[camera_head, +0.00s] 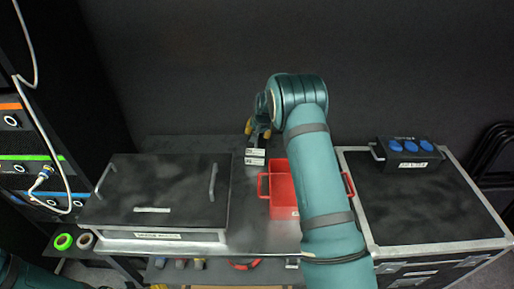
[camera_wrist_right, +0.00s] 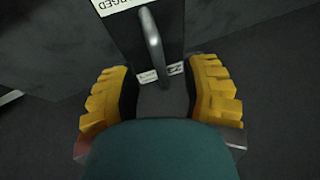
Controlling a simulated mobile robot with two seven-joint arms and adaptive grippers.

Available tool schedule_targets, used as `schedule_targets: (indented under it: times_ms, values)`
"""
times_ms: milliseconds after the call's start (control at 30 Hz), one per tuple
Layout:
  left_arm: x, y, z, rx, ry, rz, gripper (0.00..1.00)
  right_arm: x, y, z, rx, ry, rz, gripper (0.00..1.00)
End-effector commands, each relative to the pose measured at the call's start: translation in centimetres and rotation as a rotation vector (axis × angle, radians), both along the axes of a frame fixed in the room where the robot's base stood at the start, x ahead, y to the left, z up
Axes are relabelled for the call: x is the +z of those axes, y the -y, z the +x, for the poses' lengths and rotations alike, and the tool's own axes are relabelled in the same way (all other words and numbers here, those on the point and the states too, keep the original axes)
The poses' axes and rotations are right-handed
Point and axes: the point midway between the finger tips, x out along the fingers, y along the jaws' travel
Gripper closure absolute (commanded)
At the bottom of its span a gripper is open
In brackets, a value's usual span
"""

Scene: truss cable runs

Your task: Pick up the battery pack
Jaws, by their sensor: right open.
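The battery pack (camera_wrist_right: 124,38) is a dark box with a metal handle (camera_wrist_right: 153,35) and white labels, one reading "CHARGED" upside down in the right wrist view. In the head view its labelled face (camera_head: 255,157) shows behind the red tote, partly hidden by my right gripper (camera_head: 258,130). In the right wrist view my right gripper (camera_wrist_right: 160,98) is open. Its yellow-padded fingers stand apart, with the handle's near end around the gap between them. Whether the fingers touch the pack cannot be told. My left gripper is out of view.
A red tote (camera_head: 282,188) stands in front of the pack, partly behind my right arm. A black-topped case (camera_head: 165,190) with handles lies left on the metal bench (camera_head: 250,238). A socket box (camera_head: 408,152) sits on the right case (camera_head: 420,205). A dark wall rises behind.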

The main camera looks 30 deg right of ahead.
Motion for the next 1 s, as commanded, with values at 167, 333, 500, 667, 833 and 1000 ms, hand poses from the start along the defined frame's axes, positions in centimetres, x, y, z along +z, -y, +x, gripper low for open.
schedule_targets:
  times_ms: [167, 333, 500, 667, 833, 1000]
  values:
    - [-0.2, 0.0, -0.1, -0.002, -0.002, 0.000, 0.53, -2.0, 0.2, 0.9, 0.000, 0.000, 0.000, 0.54]
    - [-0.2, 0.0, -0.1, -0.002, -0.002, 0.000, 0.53, -2.2, 0.2, 1.1, 0.000, 0.001, 0.001, 0.54]
    - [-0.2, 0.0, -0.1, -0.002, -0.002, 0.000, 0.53, -2.2, 0.2, 1.0, 0.000, 0.001, 0.001, 0.66]
    - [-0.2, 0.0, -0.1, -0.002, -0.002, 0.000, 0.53, -2.2, 0.2, 1.0, 0.000, 0.001, 0.001, 1.00]
    - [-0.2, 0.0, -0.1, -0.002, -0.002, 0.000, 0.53, -2.2, 0.2, 1.0, 0.000, 0.001, 0.001, 1.00]
    - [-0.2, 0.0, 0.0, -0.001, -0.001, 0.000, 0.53, -1.9, 0.3, 1.2, 0.000, 0.007, -0.002, 1.00]
